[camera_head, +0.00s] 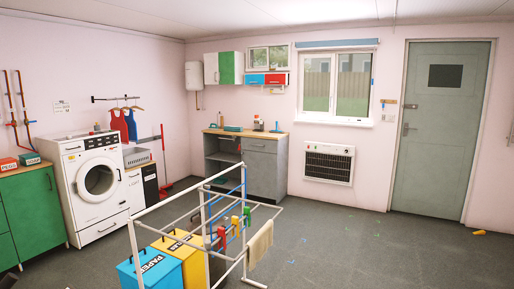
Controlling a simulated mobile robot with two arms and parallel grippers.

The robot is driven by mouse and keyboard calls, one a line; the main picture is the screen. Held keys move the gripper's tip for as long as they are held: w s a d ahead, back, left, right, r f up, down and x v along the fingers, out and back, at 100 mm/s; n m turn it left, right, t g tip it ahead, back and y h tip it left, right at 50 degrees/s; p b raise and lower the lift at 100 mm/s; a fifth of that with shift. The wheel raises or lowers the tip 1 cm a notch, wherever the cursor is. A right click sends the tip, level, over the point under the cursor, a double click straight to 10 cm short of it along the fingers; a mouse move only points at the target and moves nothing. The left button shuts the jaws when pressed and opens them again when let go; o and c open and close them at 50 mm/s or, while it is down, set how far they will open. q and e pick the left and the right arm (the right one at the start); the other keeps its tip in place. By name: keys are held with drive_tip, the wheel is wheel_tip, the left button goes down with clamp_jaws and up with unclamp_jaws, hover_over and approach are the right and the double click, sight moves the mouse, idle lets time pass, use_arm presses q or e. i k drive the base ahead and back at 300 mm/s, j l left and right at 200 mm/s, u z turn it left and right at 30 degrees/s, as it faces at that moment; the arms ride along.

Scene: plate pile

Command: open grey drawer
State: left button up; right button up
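The grey drawer (261,146) is the top front of the grey cabinet (262,176) under a wooden worktop at the back wall. It looks shut, and a small handle shows on its front. Below it is a grey door, partly hidden by the drying rack. Left of the drawer the cabinet has an open compartment. Neither of my grippers is in view, and nothing touches the drawer.
A white drying rack (190,200) with hanging cloths and pegs stands between me and the cabinet. Blue (150,270) and yellow (181,258) bins stand beside it. A washing machine (92,188) is left. Floor right of the rack is mostly clear.

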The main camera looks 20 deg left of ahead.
sight(248, 143)
drive_tip(key=i+l+z, duration=0.15)
drive_tip(key=i, duration=0.25)
drive_tip(key=i+l+z, duration=0.15)
drive_tip(key=i, duration=0.3)
drive_tip(key=i+u, duration=0.1)
drive_tip(key=i, duration=1)
drive_tip(key=i+l+u, duration=0.1)
drive_tip(key=i, duration=1)
drive_tip(key=i+u, duration=0.2)
drive_tip(key=i, duration=0.35)
drive_tip(key=i+u, duration=0.2)
drive_tip(key=i, duration=0.35)
drive_tip(key=i+l+u, duration=0.2)
drive_tip(key=i, duration=0.35)
drive_tip(key=i+l+u, duration=0.2)
drive_tip(key=i, duration=0.35)
drive_tip(key=i+j+u, duration=0.1)
drive_tip(key=i+u, duration=0.35)
drive_tip(key=i, duration=0.45)
drive_tip(key=i+l+u, duration=0.2)
drive_tip(key=i+u, duration=0.2)
drive_tip(key=i, duration=0.5)
